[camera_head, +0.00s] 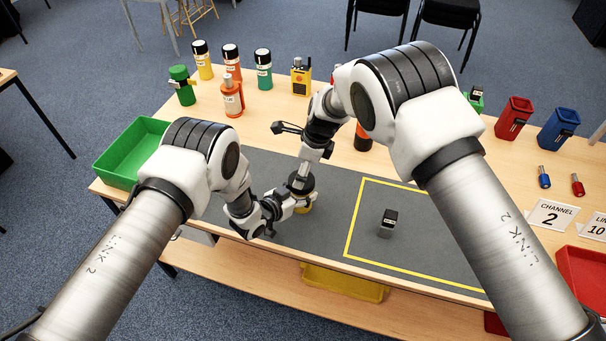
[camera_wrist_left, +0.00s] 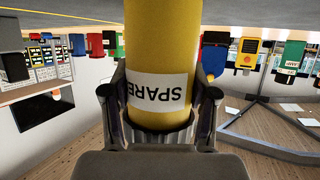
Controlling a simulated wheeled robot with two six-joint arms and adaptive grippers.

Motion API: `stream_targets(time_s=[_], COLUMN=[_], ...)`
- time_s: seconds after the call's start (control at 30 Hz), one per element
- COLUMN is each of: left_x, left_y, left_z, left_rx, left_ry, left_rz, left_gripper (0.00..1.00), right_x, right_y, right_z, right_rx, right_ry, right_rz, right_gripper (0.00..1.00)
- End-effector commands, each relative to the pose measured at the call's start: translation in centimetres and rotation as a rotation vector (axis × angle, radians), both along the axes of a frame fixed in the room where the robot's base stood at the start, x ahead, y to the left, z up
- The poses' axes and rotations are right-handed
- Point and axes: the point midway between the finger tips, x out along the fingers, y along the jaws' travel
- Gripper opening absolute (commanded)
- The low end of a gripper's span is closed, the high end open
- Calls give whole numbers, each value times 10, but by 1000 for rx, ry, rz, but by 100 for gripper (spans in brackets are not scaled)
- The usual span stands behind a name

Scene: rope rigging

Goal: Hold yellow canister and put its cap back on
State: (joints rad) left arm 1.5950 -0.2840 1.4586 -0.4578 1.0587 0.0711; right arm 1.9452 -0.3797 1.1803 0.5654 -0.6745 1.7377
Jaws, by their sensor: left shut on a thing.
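The yellow canister (camera_head: 304,208) stands on the grey mat, mostly hidden by my arms in the head view. In the left wrist view the yellow canister (camera_wrist_left: 160,45) fills the middle, with an upside-down white label reading SPARE. My left gripper (camera_head: 288,206) is shut around its body, one finger on each side, as the left wrist view also shows (camera_wrist_left: 160,108). A dark round cap (camera_head: 300,184) shows at the canister's top; I cannot tell whether it is seated. My right gripper (camera_head: 303,171) points down right over the cap; its fingers are too small to tell open from shut.
A green tray (camera_head: 112,167) lies at left. Several bottles, including an orange one (camera_head: 232,100), and a yellow radio (camera_head: 300,80) stand at the back. A small grey-black block (camera_head: 388,221) sits inside the yellow outline (camera_head: 355,215), otherwise clear. A red tray (camera_head: 580,275) is at right.

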Motion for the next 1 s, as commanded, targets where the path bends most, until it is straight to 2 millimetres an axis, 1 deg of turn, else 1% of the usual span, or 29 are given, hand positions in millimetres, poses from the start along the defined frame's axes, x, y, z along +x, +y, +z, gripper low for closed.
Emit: stream_targets(time_s=[0.03,0.17,0.43,0.53,0.57,0.6,0.67,0.73,0.83,0.9,0.97,1.0], left_x=[0,0,0,0,0,0,0,0,0,0,0,0], left_y=[0,0,0,0,0,0,0,0,0,0,0,0], left_z=[0,0,0,0,0,0,0,0,0,0,0,0], left_rx=[1,0,0,1,1,1,1,1,0,0,0,0], left_ry=[1,0,0,1,1,1,1,1,0,0,0,0], left_rz=[0,0,0,0,0,0,0,0,0,0,0,0], left_gripper=[17,17,17,17,17,17,17,17,17,17,17,17], right_x=[0,0,0,-2,-5,-8,-8,-4,2,7,11,9], right_y=[0,0,0,0,0,0,3,6,6,4,2,2], right_z=[6,13,14,13,14,15,24,36,45,41,29,21], right_rx=[-1,0,0,-3,-5,-9,-15,-19,-20,-18,-16,-8], right_ry=[-2,0,-1,-2,0,4,-5,-19,-27,-24,-20,-12], right_rz=[0,0,3,59,102,180,346,583,929,1091,1113,1108], right_gripper=[90,90,90,90,90,90,90,90,90,90,90,90])
